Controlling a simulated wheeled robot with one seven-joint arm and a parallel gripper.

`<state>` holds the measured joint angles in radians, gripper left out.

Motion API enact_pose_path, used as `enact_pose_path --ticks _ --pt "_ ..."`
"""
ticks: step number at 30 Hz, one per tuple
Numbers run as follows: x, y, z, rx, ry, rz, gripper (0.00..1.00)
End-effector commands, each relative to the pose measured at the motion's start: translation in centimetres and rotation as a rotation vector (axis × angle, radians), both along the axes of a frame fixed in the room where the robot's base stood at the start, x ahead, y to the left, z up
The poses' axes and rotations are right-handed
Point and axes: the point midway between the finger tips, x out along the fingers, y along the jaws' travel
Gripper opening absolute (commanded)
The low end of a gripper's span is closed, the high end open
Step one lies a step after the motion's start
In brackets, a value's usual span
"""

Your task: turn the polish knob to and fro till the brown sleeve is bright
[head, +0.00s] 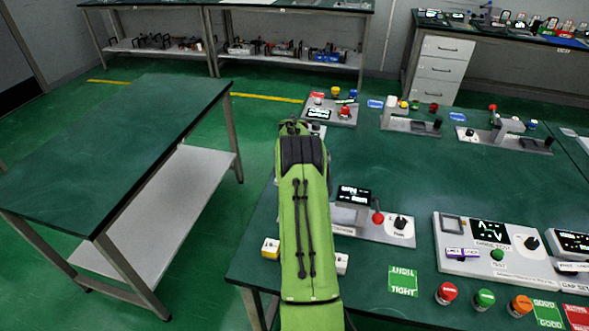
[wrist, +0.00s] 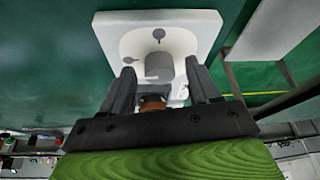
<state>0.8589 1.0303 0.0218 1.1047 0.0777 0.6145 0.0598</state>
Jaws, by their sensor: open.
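In the wrist view my gripper (wrist: 160,72) is open, its two dark fingers standing apart on either side of a grey cylinder (wrist: 160,66). The cylinder stands in front of a white panel (wrist: 205,24) with a rounded outline and dark round marks. A brown piece (wrist: 152,103) shows between the fingers, nearer the palm; I cannot tell whether it is the sleeve. In the head view my green arm hides the gripper. A black knob on a white dial (head: 400,223), its label too small to read surely, sits right of the arm.
Beside that knob are a red ball (head: 378,217) and a small display (head: 354,195). Another grey panel (head: 490,262) and several coloured buttons stand to the right. Small devices line the bench's far side. A separate table (head: 120,140) at the left is bare on top.

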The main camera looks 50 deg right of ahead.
Motion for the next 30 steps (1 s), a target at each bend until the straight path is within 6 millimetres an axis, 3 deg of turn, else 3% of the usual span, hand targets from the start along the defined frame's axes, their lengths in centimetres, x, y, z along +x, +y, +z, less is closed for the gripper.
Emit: enact_pose_path --ticks 7,18,30 --pt "0.01 -0.04 -0.06 0.0 0.0 0.0 0.6" --pt "0.01 -0.02 -0.03 0.0 0.0 0.0 0.05" --pt "-0.11 -0.11 -0.03 0.001 0.001 0.087 0.05"
